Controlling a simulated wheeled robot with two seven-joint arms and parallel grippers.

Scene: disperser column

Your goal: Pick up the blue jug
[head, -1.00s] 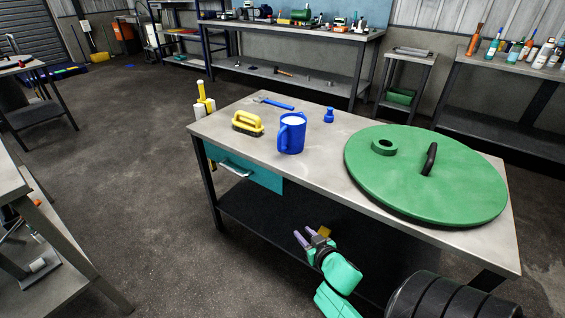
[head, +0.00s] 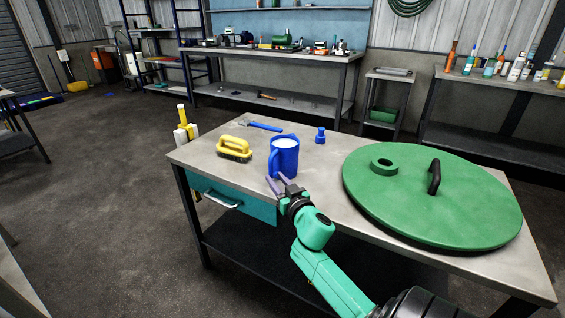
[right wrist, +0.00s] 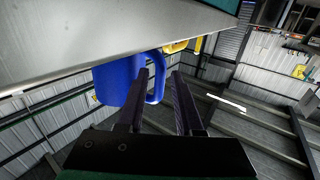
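The blue jug (head: 286,158) stands upright on the grey workbench (head: 330,204), near its front edge. Its handle is on the left side and its inside looks white. My right gripper (head: 279,184) is just in front of the lower part of the jug, with its two fingers apart and empty. In the right wrist view the jug (right wrist: 112,82) appears beyond the fingertips (right wrist: 163,80). One finger overlaps the jug and the handle shows in the gap between the fingers. I see no clear contact. My left gripper is out of view.
A yellow brush (head: 233,149) lies left of the jug, with a blue hammer-like tool (head: 265,126) behind. A small blue bottle (head: 320,135) stands at the back. A large green disc lid (head: 450,215) with a black handle covers the right side. The bench has a teal drawer (head: 232,200).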

